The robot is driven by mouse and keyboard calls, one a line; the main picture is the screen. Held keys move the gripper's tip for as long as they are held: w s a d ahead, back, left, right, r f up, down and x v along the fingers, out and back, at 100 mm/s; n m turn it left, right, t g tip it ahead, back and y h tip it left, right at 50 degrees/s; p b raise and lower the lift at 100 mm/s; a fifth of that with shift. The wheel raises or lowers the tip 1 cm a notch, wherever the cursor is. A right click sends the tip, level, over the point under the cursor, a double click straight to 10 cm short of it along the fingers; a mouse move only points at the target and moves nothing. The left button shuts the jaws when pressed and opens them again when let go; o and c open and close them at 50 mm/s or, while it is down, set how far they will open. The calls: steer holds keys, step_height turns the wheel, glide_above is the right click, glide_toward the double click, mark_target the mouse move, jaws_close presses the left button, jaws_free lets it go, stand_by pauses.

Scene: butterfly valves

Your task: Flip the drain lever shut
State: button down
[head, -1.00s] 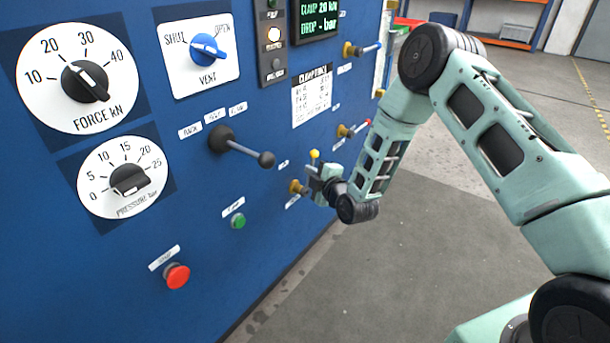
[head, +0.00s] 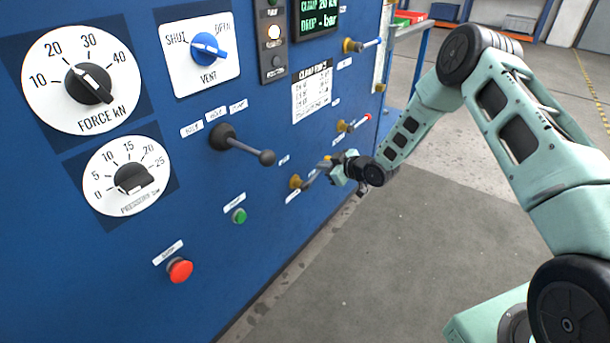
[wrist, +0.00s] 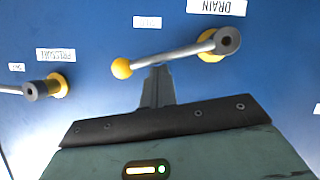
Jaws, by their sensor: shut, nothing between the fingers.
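The drain lever has a yellow ball tip (head: 325,163) and a brass valve body (head: 295,182) low on the blue panel. In the head view it points up and to the right from its pivot. In the wrist view the grey lever (wrist: 172,54) lies nearly level under the DRAIN label (wrist: 217,7), its yellow ball on the left and its pivot on the right. My gripper (head: 333,172) is shut and empty beside the lever. In the wrist view its fingertips (wrist: 158,72) lie right at the middle of the rod; I cannot tell whether they touch it.
A red-tipped lever (head: 353,124) and a blue-tipped lever (head: 362,45) stick out above. A black-knobbed lever (head: 245,148), a green button (head: 239,216) and a red button (head: 180,270) are to the left. The floor (head: 430,260) right of the panel is clear.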

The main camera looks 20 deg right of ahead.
steer(key=shift+w+d+f+b, duration=0.15)
steer(key=shift+d+f+b, duration=0.1)
steer(key=shift+f, duration=0.3)
steer(key=shift+w+d+f+b, duration=0.15)
steer(key=shift+d+f+b, duration=0.05)
steer(key=shift+f, duration=0.45)
step_height(320, 180, up, 5)
steer(key=p, duration=0.3)
steer(key=d+v, duration=0.1)
steer(key=v, duration=0.7)
steer(key=shift+d+p, duration=0.2)
steer(key=shift+p, duration=0.2)
steer(key=shift+s, duration=0.1)
